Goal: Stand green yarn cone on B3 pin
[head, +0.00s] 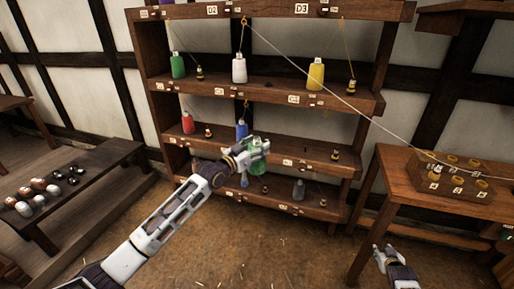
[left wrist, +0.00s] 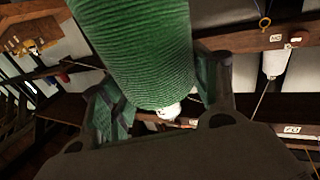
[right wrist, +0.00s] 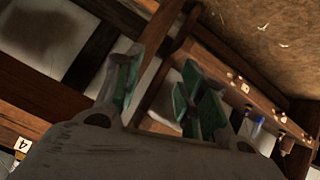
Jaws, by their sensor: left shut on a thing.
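My left gripper (head: 258,148) is shut on the green yarn cone (head: 257,167), in front of the rack's lower shelves. The left wrist view shows the ribbed green cone (left wrist: 140,45) between the fingers, its pale tip by the gripper. In the head view the gripper partly hides the cone. The third shelf (head: 300,161) has bare room right of the blue cone (head: 242,130); its labels are too small to read, so I cannot tell which pin is B3. My right gripper (head: 386,252) is open and empty, low near the right table.
The wooden rack also holds a green cone (head: 178,66), a white cone (head: 239,69), a yellow cone (head: 316,75) and a red cone (head: 188,123). A thin line crosses the rack to the right table (head: 400,180), which bears a pin box (head: 425,177). A low bench (head: 100,160) stands left.

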